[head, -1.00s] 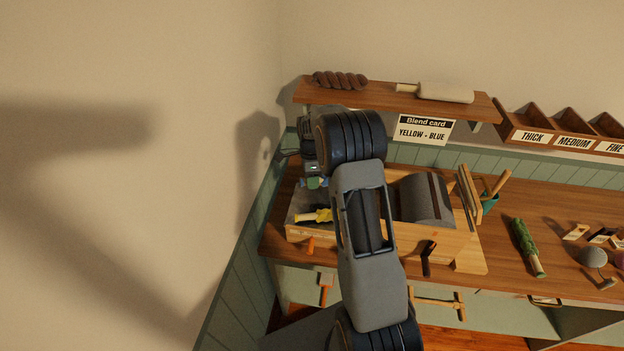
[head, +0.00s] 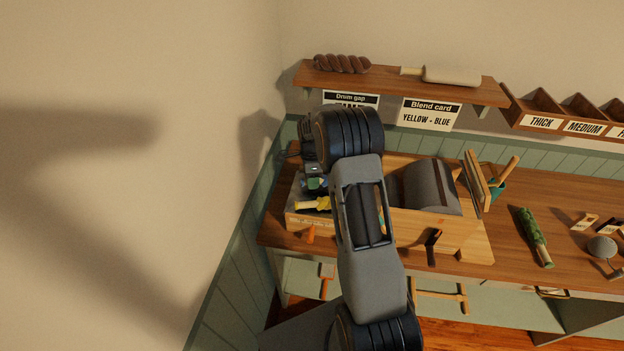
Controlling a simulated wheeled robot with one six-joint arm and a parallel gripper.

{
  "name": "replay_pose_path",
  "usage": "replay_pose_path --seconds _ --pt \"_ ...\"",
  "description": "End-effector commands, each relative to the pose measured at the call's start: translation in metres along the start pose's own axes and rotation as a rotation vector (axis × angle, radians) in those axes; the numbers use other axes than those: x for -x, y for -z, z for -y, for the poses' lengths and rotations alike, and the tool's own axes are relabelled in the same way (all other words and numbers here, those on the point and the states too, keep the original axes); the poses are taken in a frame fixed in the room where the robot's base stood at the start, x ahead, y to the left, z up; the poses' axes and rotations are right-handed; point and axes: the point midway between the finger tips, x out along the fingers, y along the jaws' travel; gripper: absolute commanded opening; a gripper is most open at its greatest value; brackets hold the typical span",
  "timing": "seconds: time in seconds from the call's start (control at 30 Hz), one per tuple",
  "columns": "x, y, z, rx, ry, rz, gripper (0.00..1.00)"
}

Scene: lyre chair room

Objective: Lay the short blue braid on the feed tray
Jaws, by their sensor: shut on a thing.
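My gripper (head: 314,168) points down beyond my dark wrist, over the left end of the wooden drum machine. It is shut on a small blue and green piece (head: 316,183), which looks like the short blue braid; my wrist hides much of it. The feed tray (head: 296,213) is the wooden-sided box at the machine's left end. A yellow braid (head: 313,204) lies on it, just in front of the held piece. I cannot tell whether the held piece touches the tray.
The grey drum (head: 432,187) stands right of my arm. The wall is close on the left.

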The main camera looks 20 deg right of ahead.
Motion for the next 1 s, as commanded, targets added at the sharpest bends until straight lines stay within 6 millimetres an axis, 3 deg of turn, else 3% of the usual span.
replay_pose_path --seconds 0.17,0.2,0.5,0.8,1.0 --pt "0.0 0.0 0.0 0.0 0.0 0.0 0.0" --pt "0.0 0.0 0.0 0.0 0.0 0.0 0.23" --pt "0.0 0.0 0.0 0.0 0.0 0.0 0.52" --pt "0.003 0.0 0.0 0.0 0.002 0.0 0.52" --pt "0.03 0.0 0.001 0.0 0.005 0.0 0.52"
